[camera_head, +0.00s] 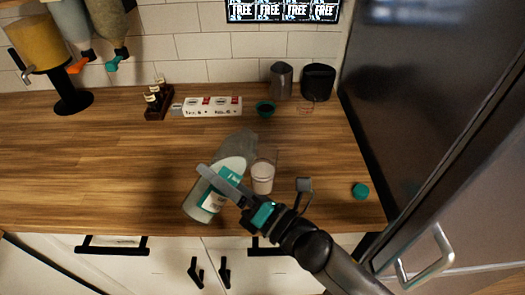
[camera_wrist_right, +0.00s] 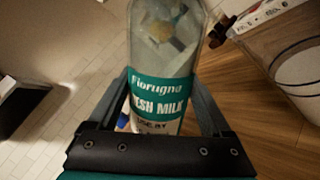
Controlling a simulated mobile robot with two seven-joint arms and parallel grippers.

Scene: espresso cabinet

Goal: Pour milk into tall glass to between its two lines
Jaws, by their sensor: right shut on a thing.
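A clear milk bottle (camera_head: 211,200) with a teal and white label is tilted over the counter, its grey translucent upper part toward the back right, close to the tall glass. The bottle also shows in the right wrist view (camera_wrist_right: 163,50). My right gripper (camera_head: 224,186) is shut on it around the label. The tall glass (camera_head: 263,178) stands upright on the counter, just right of the bottle, with whitish milk in its lower part. The glass also shows large in the right wrist view (camera_wrist_right: 300,75). Its two lines are too small to tell in the head view. My left gripper is out of view.
A teal cap (camera_head: 360,191) lies on the counter at the right. The left counter is clear.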

